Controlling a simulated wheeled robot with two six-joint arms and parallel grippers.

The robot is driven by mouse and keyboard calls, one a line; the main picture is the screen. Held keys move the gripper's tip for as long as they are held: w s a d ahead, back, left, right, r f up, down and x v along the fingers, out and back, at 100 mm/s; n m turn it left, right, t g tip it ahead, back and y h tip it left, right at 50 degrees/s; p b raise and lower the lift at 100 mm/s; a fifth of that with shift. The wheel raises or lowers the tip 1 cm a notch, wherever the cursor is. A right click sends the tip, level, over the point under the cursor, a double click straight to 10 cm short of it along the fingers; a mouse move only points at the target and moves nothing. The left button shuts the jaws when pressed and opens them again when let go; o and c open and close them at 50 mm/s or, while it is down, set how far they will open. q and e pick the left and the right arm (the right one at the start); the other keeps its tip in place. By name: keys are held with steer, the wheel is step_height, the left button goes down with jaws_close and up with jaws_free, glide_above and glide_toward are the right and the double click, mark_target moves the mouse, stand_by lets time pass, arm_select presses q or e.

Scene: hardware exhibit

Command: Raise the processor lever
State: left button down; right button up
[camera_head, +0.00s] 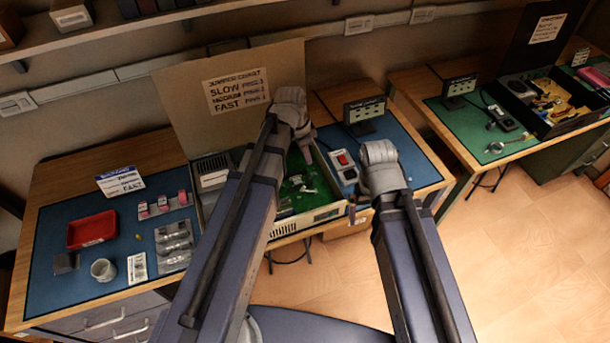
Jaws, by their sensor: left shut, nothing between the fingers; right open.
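An open computer case (322,213) with a green circuit board (318,190) inside lies on the bench. A cardboard panel with a "jumper chart" label (236,90) stands behind it. My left gripper (307,155) is shut and empty, low over the right part of the board; my own arm covers much of the case. I cannot make out the processor lever; it is too small or hidden behind the arm. My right gripper (353,208) is open at the right edge of the case, mostly hidden by its own wrist, and appears to hold nothing.
A grey box with a red switch (344,162) sits right of the case, with a dark display unit (364,110) behind. A red tray (92,230), a cup (103,270) and small packets lie on the left blue mat (60,205). Another bench stands at right.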

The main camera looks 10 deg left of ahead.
arm_select(q)
steer(key=shift+w+a+r, duration=0.15)
steer(key=shift+w+a, duration=0.1)
steer(key=shift+w, duration=0.05)
steer(key=shift+f, duration=0.2)
steer(key=b, duration=1.3)
glide_above(307, 191)
step_height(307, 191, down, 12)
steer(key=shift+w+f, duration=0.1)
steer(key=shift+s+a+f, duration=0.2)
steer(key=shift+a+f, duration=0.1)
steer(key=shift+f, duration=0.05)
